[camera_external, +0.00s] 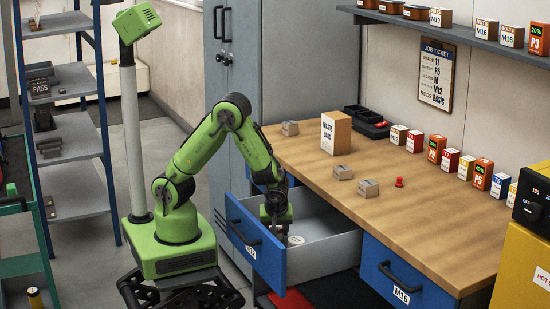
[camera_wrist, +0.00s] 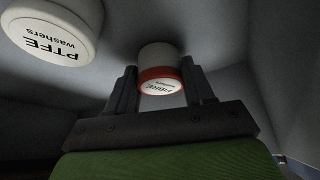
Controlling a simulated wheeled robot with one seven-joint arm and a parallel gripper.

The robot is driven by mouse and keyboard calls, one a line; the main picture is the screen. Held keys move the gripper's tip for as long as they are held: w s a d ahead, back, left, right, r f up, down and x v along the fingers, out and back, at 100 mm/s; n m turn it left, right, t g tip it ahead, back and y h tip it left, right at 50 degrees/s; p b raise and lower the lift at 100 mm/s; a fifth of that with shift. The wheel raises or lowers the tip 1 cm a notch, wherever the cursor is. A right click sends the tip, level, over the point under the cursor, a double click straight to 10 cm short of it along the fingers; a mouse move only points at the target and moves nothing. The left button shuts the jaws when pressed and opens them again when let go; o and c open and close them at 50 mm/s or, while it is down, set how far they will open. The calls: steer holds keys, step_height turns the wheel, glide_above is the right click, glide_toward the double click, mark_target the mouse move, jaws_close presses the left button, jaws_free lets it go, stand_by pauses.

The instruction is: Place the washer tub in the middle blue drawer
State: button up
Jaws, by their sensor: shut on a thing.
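The middle blue drawer (camera_external: 256,243) is pulled open under the bench, with a grey inside. My gripper (camera_external: 276,222) reaches down into it. In the wrist view my gripper (camera_wrist: 160,88) is shut on a small white tub with a red band (camera_wrist: 158,74); its lid seems to read "FIBRE washers". A larger white tub marked "PTFE washers" (camera_wrist: 55,30) stands apart at the upper left of that view. A white round lid (camera_external: 296,240) shows in the drawer beside my gripper. I cannot tell whether the held tub touches the drawer floor.
A right blue drawer marked M16 (camera_external: 402,283) is closed, and another blue drawer front (camera_external: 258,178) shows at the left. The wooden bench top (camera_external: 420,210) overhangs the open drawer's back. It holds a box (camera_external: 336,133), grey blocks, a red piece (camera_external: 399,182) and several small boxes.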

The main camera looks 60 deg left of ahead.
steer(key=shift+f, duration=0.1)
steer(key=shift+f, duration=0.15)
steer(key=o, duration=1.1)
